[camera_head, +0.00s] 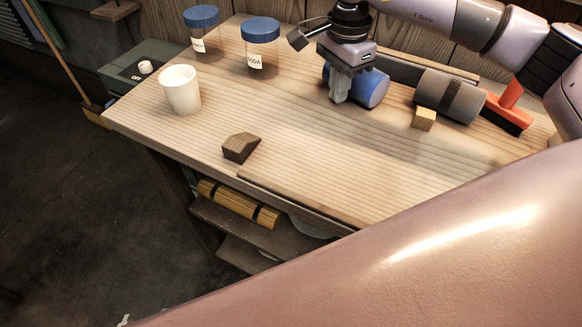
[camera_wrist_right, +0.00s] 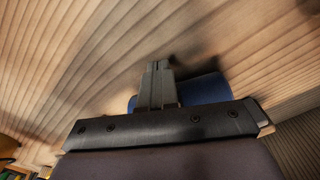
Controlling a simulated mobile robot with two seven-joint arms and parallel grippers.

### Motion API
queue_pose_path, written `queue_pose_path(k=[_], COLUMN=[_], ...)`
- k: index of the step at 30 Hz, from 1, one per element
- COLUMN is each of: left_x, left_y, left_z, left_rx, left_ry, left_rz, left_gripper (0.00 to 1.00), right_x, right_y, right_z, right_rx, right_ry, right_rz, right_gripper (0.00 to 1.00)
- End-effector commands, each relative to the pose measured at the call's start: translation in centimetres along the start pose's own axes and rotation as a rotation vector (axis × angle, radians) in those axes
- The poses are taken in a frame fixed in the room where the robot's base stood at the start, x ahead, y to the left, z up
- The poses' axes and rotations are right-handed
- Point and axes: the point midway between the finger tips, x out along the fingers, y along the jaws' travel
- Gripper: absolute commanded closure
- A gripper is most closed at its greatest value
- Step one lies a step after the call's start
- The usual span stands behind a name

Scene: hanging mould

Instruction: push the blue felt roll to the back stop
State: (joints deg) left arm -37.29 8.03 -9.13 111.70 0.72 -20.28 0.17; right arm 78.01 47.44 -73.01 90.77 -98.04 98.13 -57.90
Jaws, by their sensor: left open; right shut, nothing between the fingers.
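The blue felt roll (camera_head: 371,88) lies on its side on the wooden bench, towards the back, with its round end facing right. A long dark strip (camera_head: 404,69), which looks like the back stop, runs along the rear of the bench behind it. My right gripper (camera_head: 340,98) is shut and empty, pointing down at the near side of the roll and hiding part of it. In the right wrist view the closed fingers (camera_wrist_right: 158,84) stand in front of the roll (camera_wrist_right: 205,90). I cannot tell whether they touch it. My left gripper is not in view.
A dark wedge (camera_head: 240,148), a white cup (camera_head: 181,90) and two blue-lidded jars (camera_head: 260,46) are at left. The bench's front middle is clear.

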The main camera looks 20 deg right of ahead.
Motion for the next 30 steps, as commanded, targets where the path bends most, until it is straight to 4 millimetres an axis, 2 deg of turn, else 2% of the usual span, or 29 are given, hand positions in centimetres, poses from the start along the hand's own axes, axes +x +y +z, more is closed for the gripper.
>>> queue_pose_path(k=[13,30], left_x=[0.0,-0.3], left_y=[0.0,0.0], left_z=[-0.1,-0.5], left_rx=[0.000,0.000], left_ry=[0.000,0.001], left_rz=[0.001,0.000], left_gripper=[0.33,0.33], right_x=[-0.1,-0.8], right_y=[0.1,1.5], right_z=[0.2,2.5], right_rx=[-0.001,-0.002], right_ry=[0.000,0.000], right_rz=[0.000,0.000], right_gripper=[1.00,1.00])
